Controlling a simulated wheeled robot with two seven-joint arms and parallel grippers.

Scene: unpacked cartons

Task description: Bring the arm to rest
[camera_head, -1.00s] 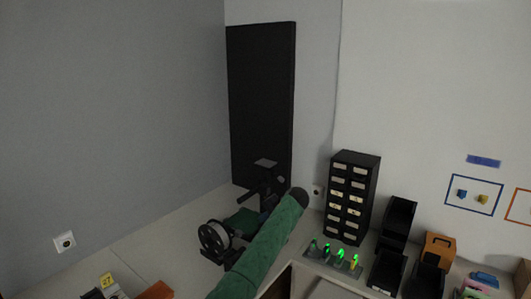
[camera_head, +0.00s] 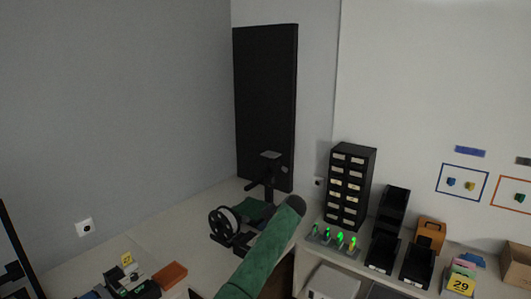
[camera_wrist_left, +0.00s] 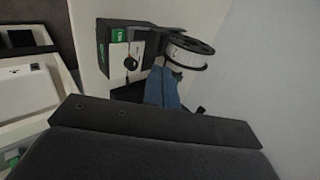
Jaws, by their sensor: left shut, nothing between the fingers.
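My left gripper (camera_wrist_left: 155,120) shows in the left wrist view as a dark bar in front of a rounded dark body. It is shut, and nothing is held in it. In the head view, a green arm link of mine (camera_head: 262,250) rises from the bottom centre and ends in a dark cap. I cannot clearly make out the left gripper's fingers there. My right gripper is not in view.
A spool (camera_head: 224,221) stands behind the green link; a spool also shows in the wrist view (camera_wrist_left: 188,50). A drawer cabinet (camera_head: 348,188), black bins (camera_head: 385,250) and an orange box (camera_head: 430,233) stand right. A tall black panel (camera_head: 265,100) stands behind.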

